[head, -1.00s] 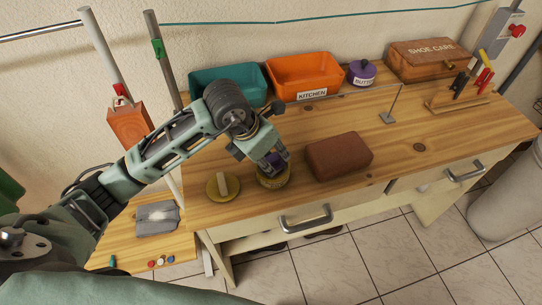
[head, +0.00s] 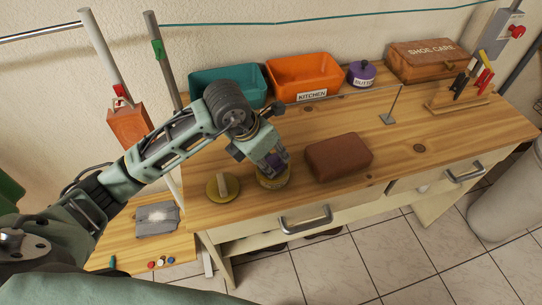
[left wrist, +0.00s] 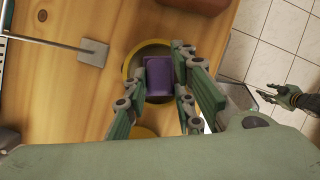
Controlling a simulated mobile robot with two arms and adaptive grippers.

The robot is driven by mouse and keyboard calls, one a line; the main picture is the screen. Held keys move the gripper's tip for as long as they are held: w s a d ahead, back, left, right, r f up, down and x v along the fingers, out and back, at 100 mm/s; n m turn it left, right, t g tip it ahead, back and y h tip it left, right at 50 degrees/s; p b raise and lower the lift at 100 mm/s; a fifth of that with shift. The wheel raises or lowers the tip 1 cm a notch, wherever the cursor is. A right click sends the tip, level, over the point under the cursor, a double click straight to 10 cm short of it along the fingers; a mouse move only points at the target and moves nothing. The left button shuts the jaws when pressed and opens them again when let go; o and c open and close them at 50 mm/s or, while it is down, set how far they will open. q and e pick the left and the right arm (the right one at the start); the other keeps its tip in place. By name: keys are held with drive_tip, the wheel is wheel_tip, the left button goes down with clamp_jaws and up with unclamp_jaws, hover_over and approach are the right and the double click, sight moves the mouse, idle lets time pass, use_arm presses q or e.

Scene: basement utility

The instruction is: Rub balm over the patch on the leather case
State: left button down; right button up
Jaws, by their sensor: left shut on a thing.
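The brown leather case (head: 338,157) lies on the wooden bench, right of my left gripper (head: 274,166); I cannot make out a patch on it. That gripper points down and is shut on a purple block, perhaps a sponge (left wrist: 159,75). The block is over or in a round yellow-rimmed tin (head: 273,184), whose rim shows in the left wrist view (left wrist: 128,66); the contact is hidden. A round yellow lid-like disc (head: 215,191) with a pale bar lies left of the tin. My right gripper (left wrist: 272,97) shows small at the right of the left wrist view, its jaws unclear.
Teal (head: 228,82) and orange (head: 304,76) bins, a purple jar (head: 362,73) and a shoe-care box (head: 430,60) line the back. A thin metal stand (head: 388,117) is behind the case.

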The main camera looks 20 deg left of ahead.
sight(271, 161)
use_arm(q)
drive_tip(key=shift+w+r+p, duration=0.1)
drive_tip(key=shift+r+p, duration=1.65)
drive_tip(key=shift+r, duration=1.65)
drive_tip(key=shift+s+d+f+m, duration=0.1)
drive_tip(key=shift+s+f+m, duration=0.2)
drive_tip(key=shift+m, duration=0.5)
drive_tip(key=m, duration=0.1)
drive_tip(key=s+m+g+h+b, duration=0.1)
drive_tip(key=m, duration=0.1)
drive_tip(key=shift+s+d+f, duration=0.2)
drive_tip(key=shift+f, duration=0.05)
drive_tip(key=s+a+m+g+y+b, duration=0.2)
drive_tip(key=s+m, duration=0.3)
drive_tip(key=m, duration=0.7)
drive_tip(key=s+a+m+g+y+b, duration=0.2)
drive_tip(key=s+m+g, duration=0.3)
drive_tip(key=m, duration=0.8)
drive_tip(key=shift+s+a+b, duration=0.25)
drive_tip(key=shift+s+b, duration=0.1)
drive_tip(key=shift+s, duration=0.25)
